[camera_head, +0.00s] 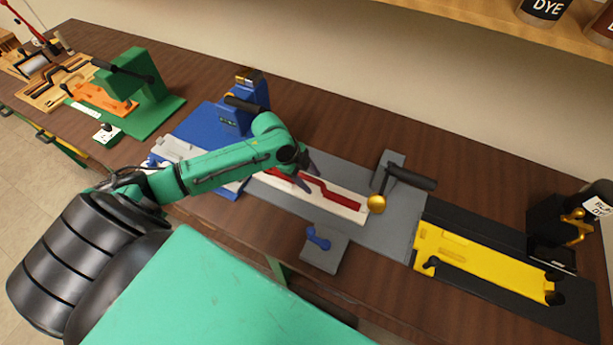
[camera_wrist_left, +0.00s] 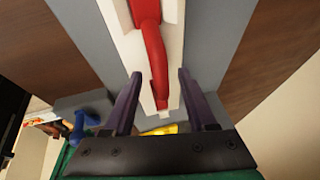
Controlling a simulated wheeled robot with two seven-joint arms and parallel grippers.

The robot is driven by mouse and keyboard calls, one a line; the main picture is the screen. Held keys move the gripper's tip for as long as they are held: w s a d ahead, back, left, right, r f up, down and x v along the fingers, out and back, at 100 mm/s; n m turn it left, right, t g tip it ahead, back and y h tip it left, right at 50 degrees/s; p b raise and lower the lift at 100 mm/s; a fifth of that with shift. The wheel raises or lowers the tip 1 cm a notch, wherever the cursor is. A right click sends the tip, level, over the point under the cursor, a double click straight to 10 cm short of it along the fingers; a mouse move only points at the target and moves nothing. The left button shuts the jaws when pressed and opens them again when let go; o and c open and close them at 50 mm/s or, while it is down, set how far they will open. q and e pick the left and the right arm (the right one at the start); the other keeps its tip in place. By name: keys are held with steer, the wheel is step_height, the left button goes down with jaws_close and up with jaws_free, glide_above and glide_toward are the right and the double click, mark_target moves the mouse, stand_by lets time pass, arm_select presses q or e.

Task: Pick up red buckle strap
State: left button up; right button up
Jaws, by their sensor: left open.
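The red buckle strap (camera_head: 328,192) lies in a white holder (camera_head: 349,213) on the grey base plate in the middle of the bench. My left gripper (camera_head: 303,180) is over the strap's left part in the head view and partly hides it. In the left wrist view the strap (camera_wrist_left: 154,50) runs down between the two purple fingers of the open left gripper (camera_wrist_left: 160,100). The fingers stand apart on either side of the white holder; I cannot tell whether they touch it. My right gripper is not in view.
A grey station with a brass knob (camera_head: 376,204) and dark handle stands right of the strap. A blue lever (camera_head: 318,238) sits in front. A blue press (camera_head: 241,110) and green press (camera_head: 140,85) stand left. A yellow fixture (camera_head: 480,262) lies right. The bench behind the strap is clear.

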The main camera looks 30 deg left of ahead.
arm_select(q)
steer(key=shift+w+d+f, duration=0.15)
steer(key=shift+f, duration=0.2)
jaws_close()
steer(key=shift+r, duration=0.1)
